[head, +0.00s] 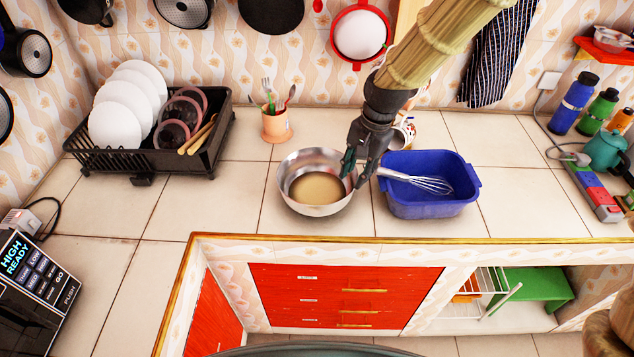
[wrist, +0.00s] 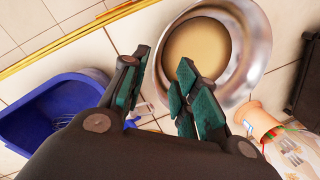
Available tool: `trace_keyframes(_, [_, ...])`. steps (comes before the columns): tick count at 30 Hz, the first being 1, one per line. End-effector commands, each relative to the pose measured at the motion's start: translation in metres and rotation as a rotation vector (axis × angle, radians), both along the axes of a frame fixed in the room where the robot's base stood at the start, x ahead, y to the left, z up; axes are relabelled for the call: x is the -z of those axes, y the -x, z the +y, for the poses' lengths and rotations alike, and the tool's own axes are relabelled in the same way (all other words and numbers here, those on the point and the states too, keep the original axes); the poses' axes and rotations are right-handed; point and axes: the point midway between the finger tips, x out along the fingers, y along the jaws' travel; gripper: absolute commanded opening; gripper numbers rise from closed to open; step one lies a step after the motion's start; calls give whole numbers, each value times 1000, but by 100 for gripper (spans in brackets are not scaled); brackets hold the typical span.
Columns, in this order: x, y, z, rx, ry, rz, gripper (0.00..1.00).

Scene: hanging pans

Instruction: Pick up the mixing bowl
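The mixing bowl (head: 297,163) is a shiny metal bowl with a tan inside bottom, upright on the tiled counter. My gripper (head: 354,176) is at its right rim, with fingers apart. In the wrist view, the bowl (wrist: 258,58) fills the upper right. There my gripper (wrist: 163,62) has its green-padded fingers open, with the bowl's near wall showing in the gap between them. One finger overlaps the bowl's inside and the other appears outside it. I cannot tell whether either finger touches the wall.
A blue tub (head: 425,207) with a whisk (head: 432,184) stands close right of the bowl. An orange utensil cup (head: 275,126) is behind the bowl. A black dish rack (head: 190,162) is at left. The counter left of the bowl is clear. Pans hang above.

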Motion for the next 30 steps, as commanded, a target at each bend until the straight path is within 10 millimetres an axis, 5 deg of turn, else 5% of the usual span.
trace_keyframes(12, [44, 1, 5, 4, 0, 2, 30])
trace_keyframes(30, [78, 0, 15, 0, 0, 3, 30])
